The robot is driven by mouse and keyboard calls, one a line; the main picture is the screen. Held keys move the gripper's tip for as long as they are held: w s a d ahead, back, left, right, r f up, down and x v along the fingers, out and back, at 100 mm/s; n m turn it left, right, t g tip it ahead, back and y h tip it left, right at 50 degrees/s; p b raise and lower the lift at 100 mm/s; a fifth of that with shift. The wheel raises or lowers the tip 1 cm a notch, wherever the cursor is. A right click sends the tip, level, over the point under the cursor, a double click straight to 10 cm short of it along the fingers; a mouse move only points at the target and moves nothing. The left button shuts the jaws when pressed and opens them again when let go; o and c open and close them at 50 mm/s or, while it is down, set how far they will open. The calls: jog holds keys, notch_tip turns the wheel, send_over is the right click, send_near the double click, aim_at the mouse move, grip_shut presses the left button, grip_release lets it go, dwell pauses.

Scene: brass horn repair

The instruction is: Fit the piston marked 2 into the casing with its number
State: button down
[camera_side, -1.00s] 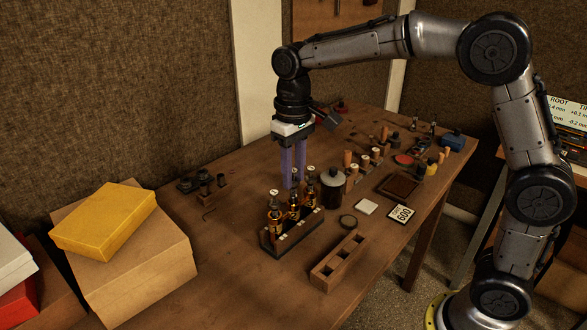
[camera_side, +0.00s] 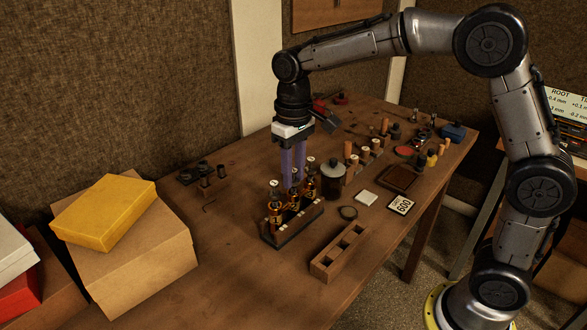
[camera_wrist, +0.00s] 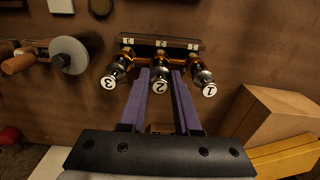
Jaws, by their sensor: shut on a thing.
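A dark rack (camera_side: 285,236) holds three brass valve casings with numbered tags at their feet. In the wrist view the tags on the rack (camera_wrist: 161,43) show numbers. The piston marked 2 (camera_wrist: 160,90) is upright in line with the middle casing, between the piston marked 3 (camera_wrist: 108,82) and the piston marked 1 (camera_wrist: 209,90), which stand in the outer casings. My gripper (camera_side: 293,183) points down over the middle of the rack. Its purple fingers are shut on piston 2, also seen in the wrist view (camera_wrist: 160,78). How deep piston 2 sits is partly hidden.
An empty wooden block with square holes (camera_side: 338,253) stands in front right of the rack. A lidded jar (camera_side: 333,183) is close on the right. Small fittings (camera_side: 204,173) lie behind left. Boxes (camera_side: 120,250) stand at left. The tabletop left of the rack is clear.

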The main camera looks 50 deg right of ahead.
jog(key=shift+f, duration=0.15)
jog(key=shift+c, duration=1.1)
grip_release()
jog(key=shift+r, duration=3.5)
